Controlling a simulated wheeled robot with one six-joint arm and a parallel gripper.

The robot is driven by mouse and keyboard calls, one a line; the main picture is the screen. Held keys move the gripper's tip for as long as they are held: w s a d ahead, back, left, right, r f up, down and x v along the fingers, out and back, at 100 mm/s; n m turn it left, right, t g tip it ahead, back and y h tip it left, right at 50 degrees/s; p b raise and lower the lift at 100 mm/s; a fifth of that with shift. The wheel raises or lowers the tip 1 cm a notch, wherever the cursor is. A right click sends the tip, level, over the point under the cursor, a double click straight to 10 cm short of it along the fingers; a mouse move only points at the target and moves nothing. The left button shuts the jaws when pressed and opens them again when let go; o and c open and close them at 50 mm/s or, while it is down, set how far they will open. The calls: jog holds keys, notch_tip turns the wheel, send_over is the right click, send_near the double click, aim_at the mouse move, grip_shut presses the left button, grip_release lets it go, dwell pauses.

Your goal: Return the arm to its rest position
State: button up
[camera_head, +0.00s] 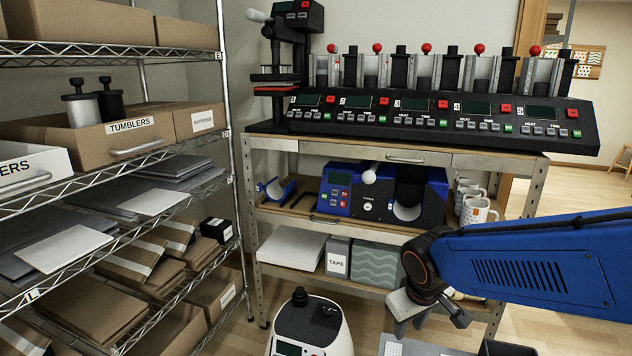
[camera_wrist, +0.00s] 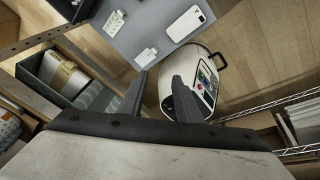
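My gripper (camera_head: 430,325) is at the lower right in the head view, hanging from my blue arm in front of the bench shelves. In the wrist view my gripper (camera_wrist: 158,98) has its two dark fingers apart with nothing between them. The fingers are clear of the shelf and of the things below. The blue mug press (camera_head: 383,195) stands on the middle shelf of the bench, left of my arm. White mugs (camera_head: 477,209) stand beside it on the right.
A white rounded machine (camera_head: 310,325) stands on the floor; it also shows in the wrist view (camera_wrist: 196,82). A wire rack (camera_head: 115,235) with boxes fills the left. A row of presses (camera_head: 440,118) tops the bench. A grey surface (camera_wrist: 145,30) with small items lies below my gripper.

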jog(key=s+d+r+m, duration=0.2)
jog(key=s+d+r, duration=0.1)
jog(key=s, duration=0.4)
jog(key=s+d+r+m+t, duration=0.1)
jog(key=s+d+r+m, duration=0.1)
jog(key=s+d, duration=0.3)
jog(key=shift+s+r+y, duration=0.3)
jog(key=shift+s+r, duration=0.3)
jog(key=shift+s, duration=1)
jog(key=shift+d, duration=0.1)
